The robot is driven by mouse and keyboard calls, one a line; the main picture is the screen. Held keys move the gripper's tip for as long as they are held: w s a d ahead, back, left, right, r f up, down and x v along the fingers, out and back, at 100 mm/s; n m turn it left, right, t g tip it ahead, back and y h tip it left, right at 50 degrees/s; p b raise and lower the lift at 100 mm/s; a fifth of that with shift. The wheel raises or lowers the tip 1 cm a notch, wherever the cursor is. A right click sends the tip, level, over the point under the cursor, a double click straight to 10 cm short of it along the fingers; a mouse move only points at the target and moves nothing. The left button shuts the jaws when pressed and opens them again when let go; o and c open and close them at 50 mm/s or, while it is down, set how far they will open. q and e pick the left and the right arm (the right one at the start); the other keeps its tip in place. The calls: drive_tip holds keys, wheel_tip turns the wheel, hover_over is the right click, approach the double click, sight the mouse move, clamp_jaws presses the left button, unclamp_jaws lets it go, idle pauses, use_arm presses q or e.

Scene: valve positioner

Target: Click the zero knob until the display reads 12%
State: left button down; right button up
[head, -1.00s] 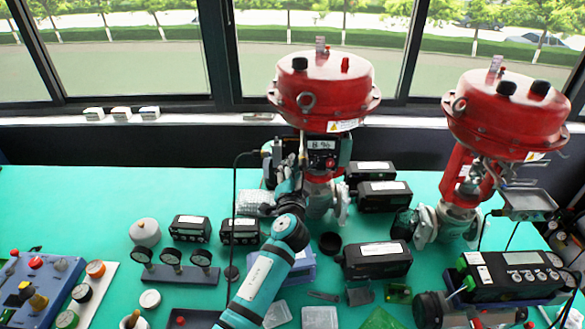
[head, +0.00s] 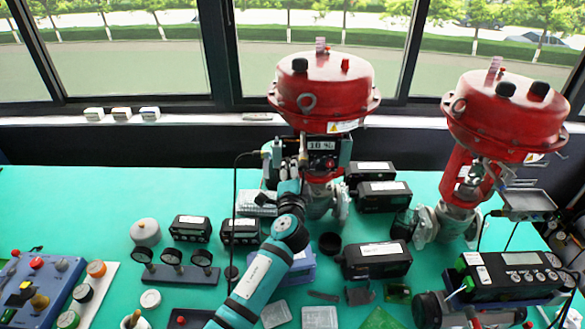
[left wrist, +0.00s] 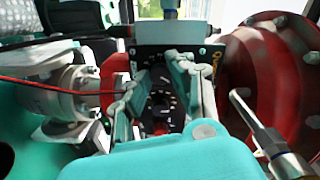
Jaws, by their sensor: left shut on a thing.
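The valve positioner (head: 331,160) is a dark box under the left red actuator, with a small lit display (head: 321,146) that appears to read 10%; the last digit is small. My left gripper (head: 290,172) is at the positioner's left side in the head view. In the left wrist view my left gripper (left wrist: 163,100) has its two fingers on either side of the dark knob area on the positioner's dark face (left wrist: 150,62). It is shut on the zero knob, which the fingers largely hide. My right gripper is not in view.
The left red actuator (head: 322,90) rises just above the positioner, and a second red actuator (head: 508,115) stands at right. Black modules (head: 375,262) and gauges (head: 172,270) lie around my arm. A dark cable (head: 235,205) hangs left of it.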

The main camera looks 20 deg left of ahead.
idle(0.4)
use_arm(q)
drive_tip(key=c, duration=1.2)
unclamp_jaws()
drive_tip(key=shift+o, duration=0.2)
drive_tip(key=v, duration=1.2)
